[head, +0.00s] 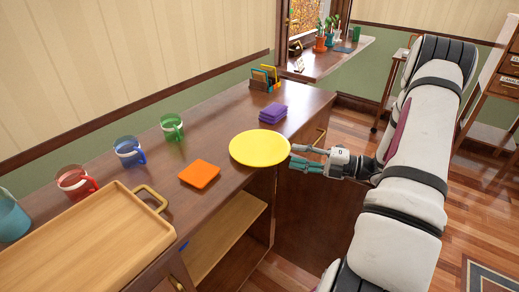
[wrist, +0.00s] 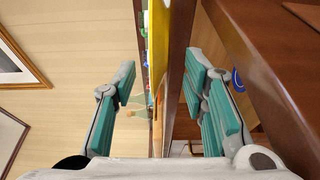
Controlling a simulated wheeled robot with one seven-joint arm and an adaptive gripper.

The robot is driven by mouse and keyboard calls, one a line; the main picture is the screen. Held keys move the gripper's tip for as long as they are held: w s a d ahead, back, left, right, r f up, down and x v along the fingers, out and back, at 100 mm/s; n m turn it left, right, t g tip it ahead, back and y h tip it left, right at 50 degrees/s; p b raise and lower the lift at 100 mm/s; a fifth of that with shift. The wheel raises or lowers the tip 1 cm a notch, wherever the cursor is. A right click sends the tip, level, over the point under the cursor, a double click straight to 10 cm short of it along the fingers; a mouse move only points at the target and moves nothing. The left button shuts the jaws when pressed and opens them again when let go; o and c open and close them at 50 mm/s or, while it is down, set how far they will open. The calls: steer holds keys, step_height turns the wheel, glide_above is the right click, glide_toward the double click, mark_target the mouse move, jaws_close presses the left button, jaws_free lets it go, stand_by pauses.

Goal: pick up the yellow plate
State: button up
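The yellow plate (head: 259,148) lies flat on the dark wooden cabinet top (head: 215,138), its right side reaching out over the front edge. In the wrist view the plate (wrist: 158,40) shows edge-on as a thin yellow strip between the finger lines. My gripper (head: 296,156) is just right of the plate's overhanging rim, turned so one finger is above the other. Its fingers (wrist: 163,88) are wide apart with nothing held between the pads. The upper fingertip looks close to the rim; I cannot tell whether they touch.
An orange square (head: 199,174) and a purple stack (head: 273,113) lie near the plate. Green (head: 172,127), blue (head: 129,150) and red (head: 76,182) mugs stand along the back. A wooden tray (head: 92,240) is at the left. An open shelf (head: 225,240) lies below the top.

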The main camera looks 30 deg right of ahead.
mark_target(286, 151)
steer(key=x, duration=0.4)
steer(key=shift+w+a, duration=0.15)
steer(key=shift+a, duration=0.05)
steer(key=shift+c, duration=0.4)
jaws_close()
steer(key=shift+r, duration=0.1)
steer(key=shift+r, duration=0.6)
step_height(286, 151, up, 3)
steer(key=shift+f+p, duration=0.25)
steer(key=shift+p, duration=0.1)
steer(key=s+a+r+p, duration=0.1)
steer(key=s+a+p, duration=0.1)
steer(key=s, duration=1.3)
steer(key=shift+s+a, duration=0.4)
steer(key=shift+a, duration=0.2)
